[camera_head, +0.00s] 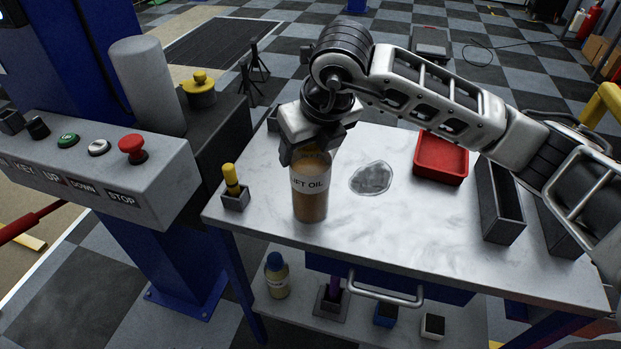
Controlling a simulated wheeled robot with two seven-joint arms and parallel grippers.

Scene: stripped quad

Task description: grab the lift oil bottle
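The lift oil bottle (309,203) stands upright near the left end of the metal table (400,230). It is brown with a white label on which "IFT OIL" can be read. My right gripper (314,150) is directly above it, and its fingers are around or just over the bottle's top. The bottle's cap and neck are hidden by the gripper, so I cannot tell whether the fingers touch it. My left gripper does not show.
A control box (100,165) with buttons stands left of the table. A small holder with a yellow-handled tool (232,185) is left of the bottle. Right of it are a clear puddle-like patch (371,178), a red tray (441,158) and a dark bin (500,203). A blue-capped bottle (277,277) is below.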

